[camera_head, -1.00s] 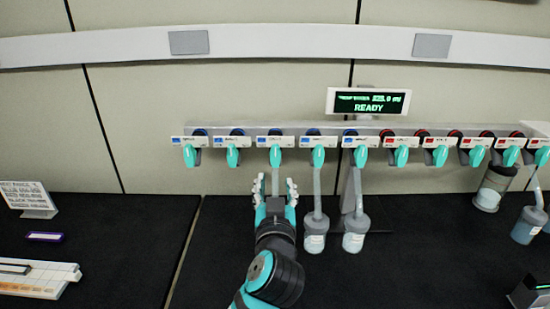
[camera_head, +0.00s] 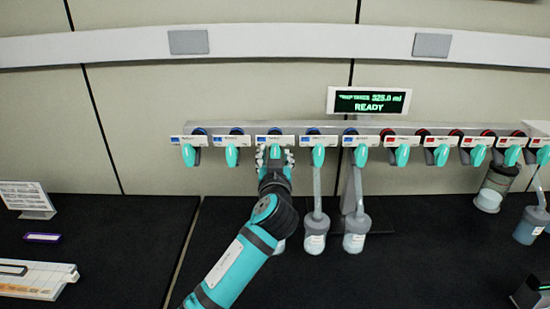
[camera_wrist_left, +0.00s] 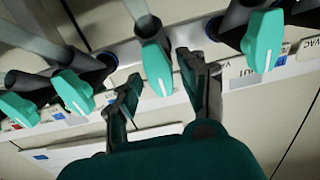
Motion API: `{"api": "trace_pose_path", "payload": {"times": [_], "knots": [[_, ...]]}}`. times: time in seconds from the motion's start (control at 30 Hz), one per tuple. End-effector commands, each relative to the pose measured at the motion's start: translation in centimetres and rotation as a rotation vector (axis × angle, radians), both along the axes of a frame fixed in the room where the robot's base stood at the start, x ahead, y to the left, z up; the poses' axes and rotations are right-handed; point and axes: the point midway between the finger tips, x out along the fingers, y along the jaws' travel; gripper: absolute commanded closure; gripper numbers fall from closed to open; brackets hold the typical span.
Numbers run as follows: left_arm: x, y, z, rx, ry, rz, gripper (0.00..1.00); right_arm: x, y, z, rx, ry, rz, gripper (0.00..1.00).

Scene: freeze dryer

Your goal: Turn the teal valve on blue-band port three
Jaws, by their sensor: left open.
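The teal valve (camera_head: 275,148) on the third blue-band port (camera_head: 275,141) from the left shows only in part in the head view, above my left gripper (camera_head: 275,157). My left gripper is open, with one finger on each side of this valve. In the left wrist view the teal valve (camera_wrist_left: 157,68) sits between the spread fingertips of the gripper (camera_wrist_left: 159,70), and it has a pale line along its face. I cannot tell whether the fingers touch it. My right gripper is not in view.
Neighbouring teal valves (camera_head: 232,156) (camera_head: 318,156) hang close on both sides. Flasks (camera_head: 315,238) (camera_head: 356,233) hang just right of my arm, and another shows partly behind it. A display (camera_head: 369,102) reading READY stands above. A white sign (camera_head: 27,198) stands on the dark bench at left.

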Motion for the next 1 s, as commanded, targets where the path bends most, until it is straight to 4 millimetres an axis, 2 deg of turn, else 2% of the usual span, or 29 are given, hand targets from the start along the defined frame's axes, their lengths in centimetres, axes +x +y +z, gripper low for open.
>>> {"api": "trace_pose_path", "payload": {"times": [0.03, 0.33, 0.73, 1.0], "knots": [[-0.01, 0.02, -0.02, 0.000, 0.000, 0.000, 0.60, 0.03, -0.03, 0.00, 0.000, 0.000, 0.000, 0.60], [-0.03, 0.02, -0.03, 0.001, 0.000, 0.001, 1.00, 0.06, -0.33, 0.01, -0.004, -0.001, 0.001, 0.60], [-0.04, 0.00, -0.05, 0.039, 0.001, 0.001, 1.00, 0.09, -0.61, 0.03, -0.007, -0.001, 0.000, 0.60], [-0.03, -0.02, -0.05, 0.201, 0.001, 0.001, 1.00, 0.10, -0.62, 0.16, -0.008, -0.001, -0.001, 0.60]]}}
